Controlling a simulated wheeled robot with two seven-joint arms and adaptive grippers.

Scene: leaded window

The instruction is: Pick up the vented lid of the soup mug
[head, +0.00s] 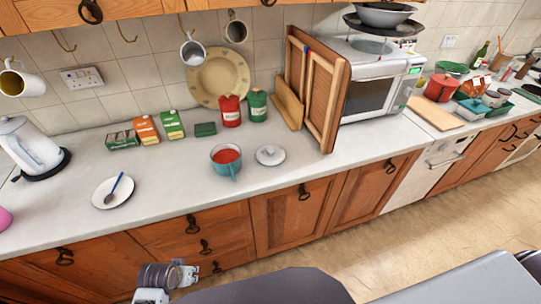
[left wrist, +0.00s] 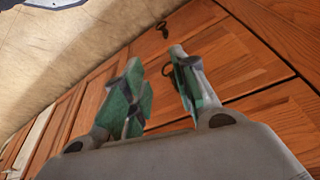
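The soup mug (head: 226,161) is teal, holds red soup and stands uncovered on the worktop in the head view. The vented lid (head: 270,155) is a pale round disc with a small knob, lying flat on the worktop just right of the mug, apart from it. My left gripper shows in the left wrist view (left wrist: 156,60) with its green-padded fingers apart and nothing between them. It is in front of the wooden cabinet doors, low and well away from the lid. Only part of the left arm's end shows at the bottom of the head view. My right gripper is not in view.
Red and green canisters (head: 230,110) stand behind the mug and lid. Wooden boards (head: 325,95) lean by the microwave (head: 375,80) to the right. A saucer with a blue spoon (head: 113,191) lies left. The worktop (head: 180,185) in front of the mug is clear.

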